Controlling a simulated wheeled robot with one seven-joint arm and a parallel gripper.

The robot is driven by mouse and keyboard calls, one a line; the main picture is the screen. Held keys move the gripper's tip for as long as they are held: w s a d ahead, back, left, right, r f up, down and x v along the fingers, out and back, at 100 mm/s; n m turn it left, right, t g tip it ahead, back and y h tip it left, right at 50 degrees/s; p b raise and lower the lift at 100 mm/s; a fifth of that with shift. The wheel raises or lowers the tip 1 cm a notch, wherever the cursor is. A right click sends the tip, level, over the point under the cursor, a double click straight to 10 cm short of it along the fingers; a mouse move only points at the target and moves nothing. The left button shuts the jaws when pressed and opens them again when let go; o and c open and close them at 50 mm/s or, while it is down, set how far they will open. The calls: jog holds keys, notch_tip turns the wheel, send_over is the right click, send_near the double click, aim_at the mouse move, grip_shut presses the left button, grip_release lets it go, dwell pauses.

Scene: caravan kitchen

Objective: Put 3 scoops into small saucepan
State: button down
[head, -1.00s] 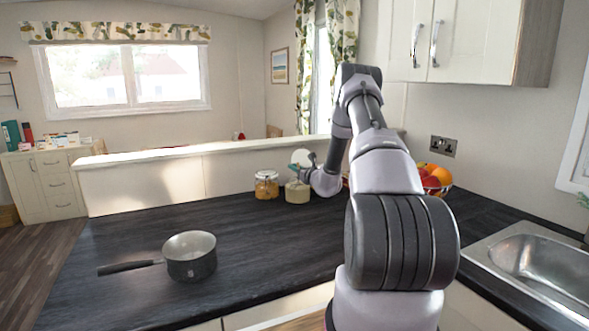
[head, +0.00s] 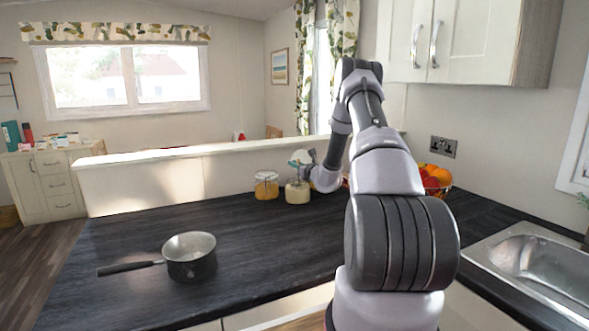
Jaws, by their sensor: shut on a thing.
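The small saucepan (head: 190,262) is grey and stands upright on the dark worktop at the left, its black handle pointing left. Two glass jars stand at the back of the worktop. The left jar (head: 266,187) has orange-yellow contents. The right jar (head: 297,192) has pale cream contents. My gripper (head: 304,162) is just above the right jar, small and partly hidden by my own wrist. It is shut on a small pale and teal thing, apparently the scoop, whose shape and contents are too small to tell.
A bowl of fruit (head: 436,178) stands behind my arm at the right. A metal sink (head: 540,262) is at the right front. A low ledge (head: 150,185) runs behind the worktop. The worktop (head: 240,235) between saucepan and jars is clear.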

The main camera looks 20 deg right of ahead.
notch_tip(320, 180, up, 8)
dwell(1.0)
jog(key=shift+r, duration=0.1)
